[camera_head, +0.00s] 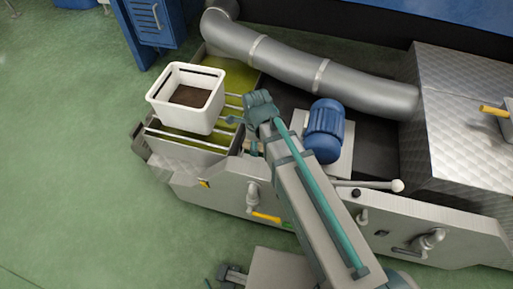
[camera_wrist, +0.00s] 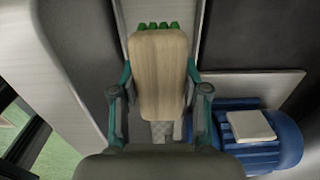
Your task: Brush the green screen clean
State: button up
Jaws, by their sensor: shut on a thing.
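A brush with a pale wooden block (camera_wrist: 158,85) and green bristles at its far end fills the middle of the wrist view. My gripper (camera_wrist: 160,78) is shut on the block, with a teal finger on each side. In the head view my gripper (camera_head: 245,121) is above the machine, just right of the white bin; the brush is not clear there. A yellow-green surface (camera_head: 228,75) shows inside the machine's open left end, partly hidden by the bin and bars. I cannot tell whether it is the green screen.
A white bin (camera_head: 183,118) with brown contents sits on metal bars over the open end. A blue motor (camera_head: 325,128) stands right of my gripper and shows in the wrist view (camera_wrist: 285,148). A thick grey pipe (camera_head: 330,76) runs behind. Open green floor (camera_head: 70,150) lies left.

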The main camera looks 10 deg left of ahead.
jog(key=o, duration=0.5)
jog(key=c, duration=0.3)
